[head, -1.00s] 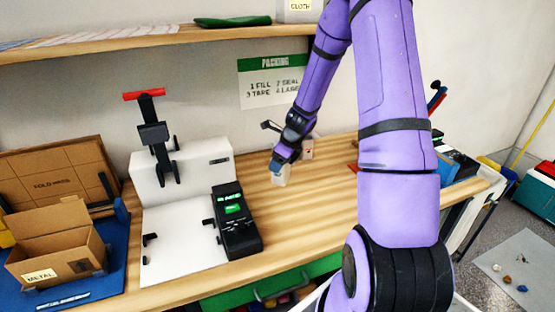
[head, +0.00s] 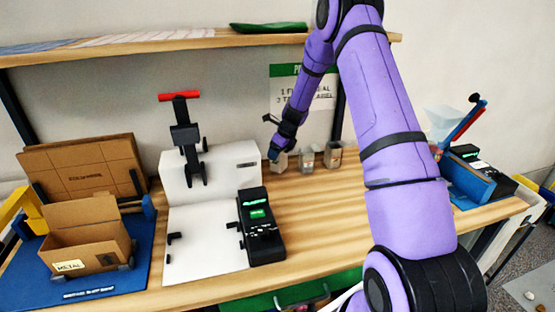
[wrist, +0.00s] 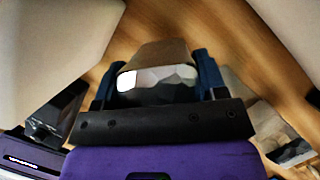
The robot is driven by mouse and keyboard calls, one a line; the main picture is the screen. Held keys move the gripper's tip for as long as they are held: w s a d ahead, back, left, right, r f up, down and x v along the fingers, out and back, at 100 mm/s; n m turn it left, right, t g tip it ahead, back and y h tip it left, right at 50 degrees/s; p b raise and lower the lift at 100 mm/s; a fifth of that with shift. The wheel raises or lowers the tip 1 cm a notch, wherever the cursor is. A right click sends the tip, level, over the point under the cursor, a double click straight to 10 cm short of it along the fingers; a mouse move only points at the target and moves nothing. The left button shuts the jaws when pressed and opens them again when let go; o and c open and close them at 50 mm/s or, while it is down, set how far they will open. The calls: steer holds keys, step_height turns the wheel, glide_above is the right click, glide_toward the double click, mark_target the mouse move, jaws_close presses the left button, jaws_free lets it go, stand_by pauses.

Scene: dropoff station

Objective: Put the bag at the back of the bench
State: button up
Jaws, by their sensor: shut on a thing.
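My gripper (head: 275,152) is shut on a bag (head: 279,165) at the back of the wooden bench (head: 320,205), just right of the white sealing machine. In the wrist view the bag (wrist: 155,55) sits between the two blue fingers, with a brownish upper part and grey faceted contents. The bag is low over the bench; I cannot tell whether its bottom touches the wood. Two other small bags stand to its right in the head view: a clear greyish one (head: 306,160) and a brown one (head: 332,155).
The white sealing machine (head: 225,172) with a red-handled lever and a black display unit (head: 261,225) stand left. An open carton (head: 85,240) sits on a blue mat at far left. A shelf (head: 150,45) hangs above. The bench middle is clear; a blue device (head: 470,180) stands right.

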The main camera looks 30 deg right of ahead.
mark_target(278, 159)
steer(key=shift+w+f, duration=0.1)
steer(key=shift+f, duration=1.65)
steer(key=shift+f, duration=0.15)
steer(key=o, duration=0.9)
steer(key=v, duration=1.2)
